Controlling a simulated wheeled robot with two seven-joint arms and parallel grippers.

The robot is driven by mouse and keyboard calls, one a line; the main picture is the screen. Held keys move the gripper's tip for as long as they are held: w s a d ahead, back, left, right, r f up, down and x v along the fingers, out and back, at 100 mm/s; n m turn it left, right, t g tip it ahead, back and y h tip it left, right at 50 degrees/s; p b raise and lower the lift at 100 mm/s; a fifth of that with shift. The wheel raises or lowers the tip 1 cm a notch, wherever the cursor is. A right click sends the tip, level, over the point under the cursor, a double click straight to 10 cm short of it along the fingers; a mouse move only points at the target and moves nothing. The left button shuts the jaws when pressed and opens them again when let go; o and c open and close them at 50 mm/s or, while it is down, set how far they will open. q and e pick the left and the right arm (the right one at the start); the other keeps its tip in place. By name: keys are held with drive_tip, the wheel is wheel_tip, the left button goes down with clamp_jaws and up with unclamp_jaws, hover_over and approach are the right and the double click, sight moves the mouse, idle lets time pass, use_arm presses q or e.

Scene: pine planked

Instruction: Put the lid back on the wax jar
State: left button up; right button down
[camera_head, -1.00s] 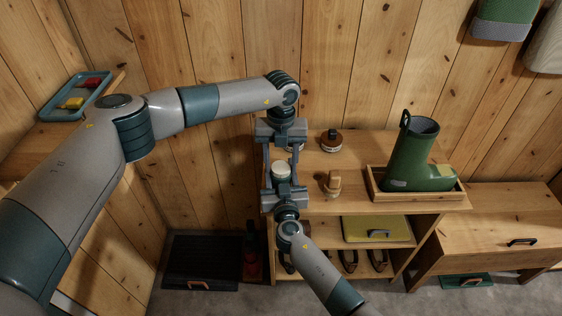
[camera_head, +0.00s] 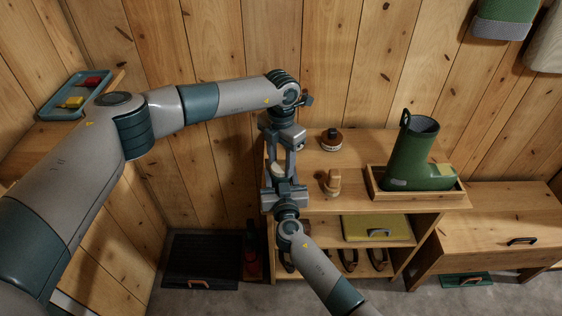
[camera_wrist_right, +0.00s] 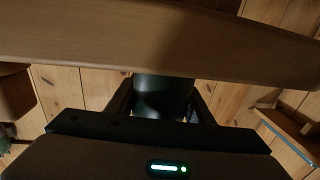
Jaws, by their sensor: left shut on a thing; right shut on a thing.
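The wax jar (camera_head: 277,169) shows its pale top between my grippers in the head view. Its dark side (camera_wrist_right: 163,94) shows between the right fingers in the right wrist view. My right gripper (camera_head: 281,184) comes from below and is shut on the jar. My left gripper (camera_head: 280,164) points down from above with its fingers close over the jar. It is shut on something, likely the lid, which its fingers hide. I cannot tell whether lid and jar touch.
A small dark-topped pot (camera_head: 331,140) and a wooden brush-like item (camera_head: 332,182) stand on the bench (camera_head: 352,202) to the right. Further right a green boot (camera_head: 409,160) stands in a wooden tray (camera_head: 420,196). A plank wall closes off the back.

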use_arm(q)
drive_tip(key=m, duration=0.4)
drive_tip(key=shift+m, duration=0.3)
drive_tip(key=m, duration=0.4)
drive_tip(key=o, duration=1.2)
drive_tip(key=shift+r, duration=2.25)
drive_tip(key=shift+c, duration=0.3)
